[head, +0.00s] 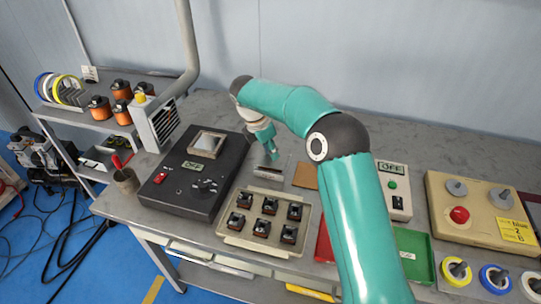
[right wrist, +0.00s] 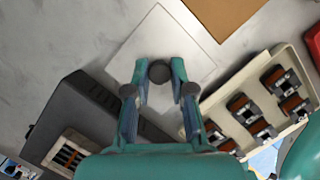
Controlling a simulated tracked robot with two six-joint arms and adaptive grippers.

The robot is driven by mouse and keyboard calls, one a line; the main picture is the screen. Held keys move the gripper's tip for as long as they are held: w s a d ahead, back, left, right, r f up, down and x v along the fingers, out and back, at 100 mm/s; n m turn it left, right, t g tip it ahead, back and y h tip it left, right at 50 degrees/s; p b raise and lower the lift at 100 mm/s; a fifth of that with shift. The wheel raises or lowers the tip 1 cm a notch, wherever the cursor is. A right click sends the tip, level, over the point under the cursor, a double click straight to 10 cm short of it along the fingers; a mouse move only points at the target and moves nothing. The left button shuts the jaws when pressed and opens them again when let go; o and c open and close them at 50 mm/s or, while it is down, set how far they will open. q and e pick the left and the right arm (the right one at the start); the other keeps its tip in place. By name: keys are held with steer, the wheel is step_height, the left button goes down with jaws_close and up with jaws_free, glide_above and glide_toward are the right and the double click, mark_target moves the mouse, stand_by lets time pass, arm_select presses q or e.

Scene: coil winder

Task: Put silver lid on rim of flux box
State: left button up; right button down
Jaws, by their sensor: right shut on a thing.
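My right gripper (head: 270,148) hangs over the middle of the bench, between the black machine and the brown mat. In the right wrist view my right gripper (right wrist: 159,82) is shut on the dark round knob (right wrist: 160,70) of the silver lid (right wrist: 160,35). The lid is a flat pale square, set cornerwise in that view. A small low box with a dark front, which looks like the flux box (head: 268,173), is below the gripper in the head view. The lid hides what is under it in the wrist view. I cannot tell whether lid and rim touch. My left gripper is out of view.
The black machine (head: 190,180) stands to the left, and a beige tray (head: 232,241) of several small coils is in front. The brown mat (head: 306,176) lies just right. A switch box (head: 394,200) and green tray (head: 412,240) are further right. The bench behind is clear.

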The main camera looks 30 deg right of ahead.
steer(key=shift+f, duration=1)
steer(key=shift+f, duration=0.1)
steer(key=c, duration=1)
jaws_free()
steer(key=p+v, duration=0.1)
steer(key=v, duration=1.1)
